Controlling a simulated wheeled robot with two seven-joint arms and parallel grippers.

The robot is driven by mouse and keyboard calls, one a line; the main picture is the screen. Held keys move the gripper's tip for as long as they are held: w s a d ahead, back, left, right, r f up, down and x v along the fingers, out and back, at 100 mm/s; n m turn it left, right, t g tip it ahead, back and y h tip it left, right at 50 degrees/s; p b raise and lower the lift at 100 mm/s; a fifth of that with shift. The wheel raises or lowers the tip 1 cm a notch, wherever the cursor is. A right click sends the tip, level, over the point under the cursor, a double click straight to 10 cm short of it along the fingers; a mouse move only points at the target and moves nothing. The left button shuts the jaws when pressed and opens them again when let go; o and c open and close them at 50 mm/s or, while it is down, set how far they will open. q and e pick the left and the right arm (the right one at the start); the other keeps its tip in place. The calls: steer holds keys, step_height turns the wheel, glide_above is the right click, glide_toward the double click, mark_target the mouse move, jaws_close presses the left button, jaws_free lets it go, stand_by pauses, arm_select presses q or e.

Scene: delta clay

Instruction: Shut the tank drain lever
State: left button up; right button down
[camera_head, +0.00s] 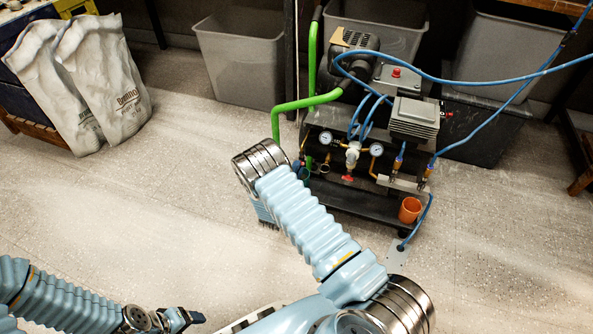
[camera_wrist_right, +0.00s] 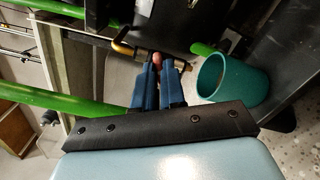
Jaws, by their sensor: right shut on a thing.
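The tank drain lever (camera_wrist_right: 157,58) shows in the right wrist view as a small reddish tip beside a bent brass pipe (camera_wrist_right: 123,47). My right gripper (camera_wrist_right: 158,68) has its two blue fingers closed around it, hiding much of it. In the head view this gripper (camera_head: 299,165) is at the left side of the dark compressor (camera_head: 330,190), partly behind my wrist. I cannot make out the lever's angle. My left gripper (camera_head: 196,318) is at the bottom left over the floor, away from the compressor; its opening is unclear.
A teal cup (camera_wrist_right: 228,80) stands close to the right gripper's fingers. A green pipe (camera_head: 310,102) runs beside the compressor. An orange cup (camera_head: 410,210) and blue hoses (camera_head: 480,82) are at its right. Grey bins (camera_head: 245,55) stand behind.

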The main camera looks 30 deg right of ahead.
steer(key=m+b, duration=0.2)
steer(key=m, duration=0.3)
steer(key=shift+f+m, duration=0.1)
steer(key=shift+m, duration=0.2)
stand_by(0.4)
steer(key=c, duration=1.2)
jaws_free()
steer(key=p+v, duration=0.1)
steer(key=v, duration=1.3)
steer(key=shift+d, duration=0.1)
